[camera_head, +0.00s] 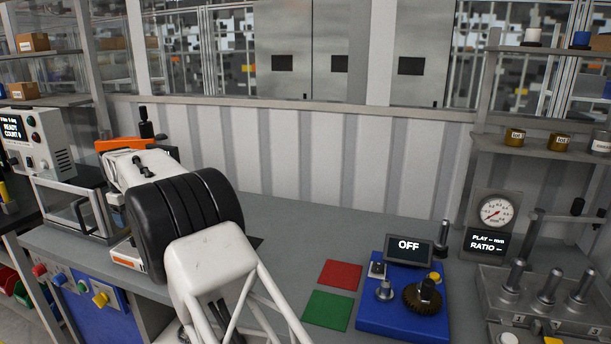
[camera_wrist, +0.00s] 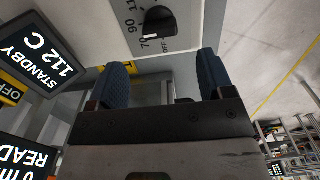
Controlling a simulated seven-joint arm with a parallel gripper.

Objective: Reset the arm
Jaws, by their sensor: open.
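My gripper shows in the wrist view (camera_wrist: 161,82), with its two blue ridged finger pads apart. The gap between them is empty. Beyond the fingertips is a light panel with a black dial knob (camera_wrist: 157,22) and printed numbers around it. The knob is apart from the fingers. In the head view my arm reaches up the left-centre of the picture, over the bench (camera_head: 290,235). The fingers cannot be made out there.
At the head view's left is a control box (camera_head: 35,140) reading READY. Right of my arm are red (camera_head: 340,275) and green (camera_head: 328,310) pads, a blue fixture (camera_head: 380,322) and a post rack (camera_head: 545,290). The bench's back middle is clear.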

